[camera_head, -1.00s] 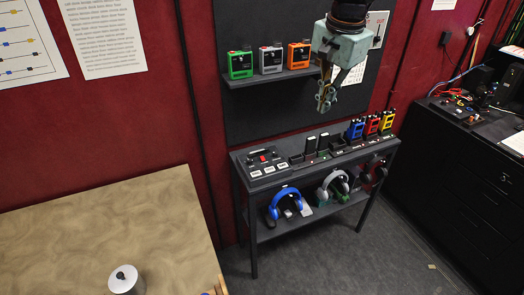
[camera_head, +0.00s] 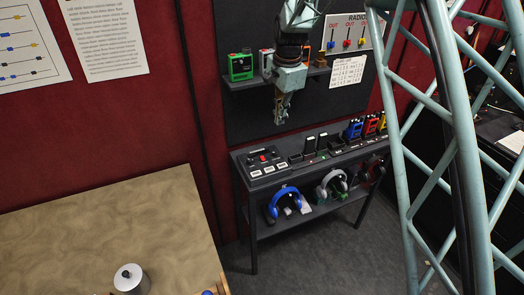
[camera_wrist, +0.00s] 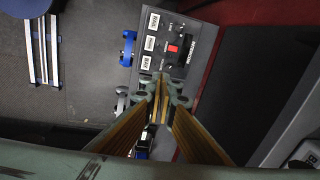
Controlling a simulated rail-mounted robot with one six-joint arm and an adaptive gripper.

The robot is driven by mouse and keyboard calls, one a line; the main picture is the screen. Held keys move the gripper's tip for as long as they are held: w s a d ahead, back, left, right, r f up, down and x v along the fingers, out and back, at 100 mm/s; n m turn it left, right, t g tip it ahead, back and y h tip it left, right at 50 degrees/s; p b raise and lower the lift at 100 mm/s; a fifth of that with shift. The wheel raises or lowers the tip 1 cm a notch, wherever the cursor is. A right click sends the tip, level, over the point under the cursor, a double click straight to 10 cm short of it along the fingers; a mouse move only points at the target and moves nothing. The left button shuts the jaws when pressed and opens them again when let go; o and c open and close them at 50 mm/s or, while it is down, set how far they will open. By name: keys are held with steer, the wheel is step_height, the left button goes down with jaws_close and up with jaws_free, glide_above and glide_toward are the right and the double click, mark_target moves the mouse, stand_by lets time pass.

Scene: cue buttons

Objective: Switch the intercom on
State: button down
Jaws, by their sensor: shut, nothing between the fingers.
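The intercom box (camera_head: 266,163) is a dark grey panel at the left end of the black stand's top. It has a red switch (camera_head: 263,157) and a row of white labelled keys (camera_head: 271,169) along its front. In the wrist view the box (camera_wrist: 194,64) lies beyond the fingertips, with its red switch (camera_wrist: 172,48) and white keys (camera_wrist: 150,43) visible. I cannot tell the switch's position. My gripper (camera_head: 280,122) is shut and empty, pointing down above and behind the box, apart from it. In the wrist view its fingertips (camera_wrist: 159,90) meet near the box's edge.
The black stand (camera_head: 252,215) carries radios (camera_head: 355,129) and chargers to the right and headphones (camera_head: 283,203) below. A wall shelf (camera_head: 262,82) with a green device (camera_head: 240,67) is beside my arm. A wooden table (camera_head: 110,225) stands at left.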

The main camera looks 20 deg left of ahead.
steer(key=m+p, duration=0.1)
glide_above(262, 156)
steer(key=s+d, duration=0.1)
steer(key=s, duration=0.1)
step_height(262, 156, down, 7)
steer(key=shift+w+f, duration=0.2)
steer(key=shift+d+f, duration=0.1)
steer(key=shift+w+a+f+p, duration=0.2)
steer(key=shift+f+p, duration=0.15)
steer(key=shift+f, duration=1.95)
steer(key=shift+w+a+f+p, duration=0.15)
steer(key=shift+w+f+p, duration=0.2)
steer(key=shift+f, duration=1.9)
steer(key=shift+w+a+f+p, duration=0.15)
steer(key=shift+f+p, duration=0.25)
steer(key=shift+f, duration=1.9)
steer(key=shift+s, duration=0.1)
steer(key=shift+a+f, duration=0.1)
steer(key=shift+f, duration=0.05)
steer(key=shift+w+a+f+b, duration=0.25)
steer(key=shift+f+b, duration=0.15)
steer(key=shift+b, duration=0.8)
steer(key=shift+s+d+f, duration=0.15)
steer(key=shift+d, duration=0.05)
